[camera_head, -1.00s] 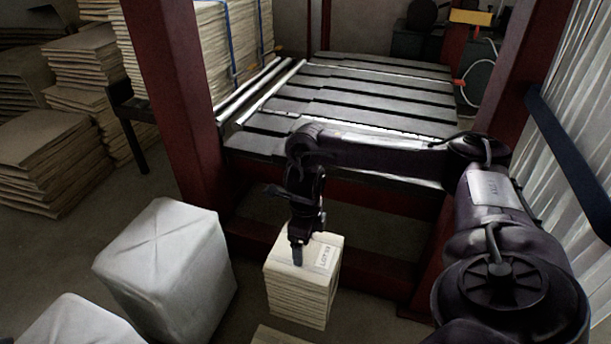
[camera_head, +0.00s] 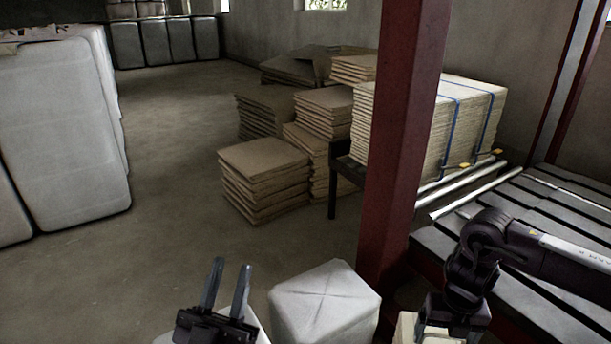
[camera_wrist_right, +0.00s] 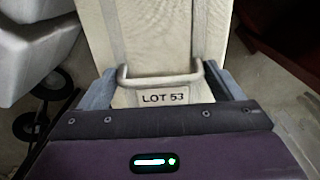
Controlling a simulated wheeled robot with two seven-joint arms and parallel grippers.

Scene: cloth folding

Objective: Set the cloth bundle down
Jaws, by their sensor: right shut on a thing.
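The cloth bundle is a cream block with a "LOT 53" label and a bar-like handle; it fills the top middle of the right wrist view (camera_wrist_right: 158,30). In the head view only a pale bit of the cloth bundle (camera_head: 405,328) shows at the bottom edge, the rest cut off or behind my arm. My right gripper (camera_wrist_right: 165,85) is shut on the bundle's handle, a finger at each end. My left gripper (camera_head: 228,285) is at the bottom of the head view, fingers apart and empty.
A white wrapped bale (camera_head: 325,300) stands between my grippers. A red post (camera_head: 400,140) rises beside a slatted bed (camera_head: 540,250) at right. Stacks of brown sheets (camera_head: 265,180) and a strapped pale stack (camera_head: 460,120) stand behind. Open floor (camera_head: 180,150) lies at left.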

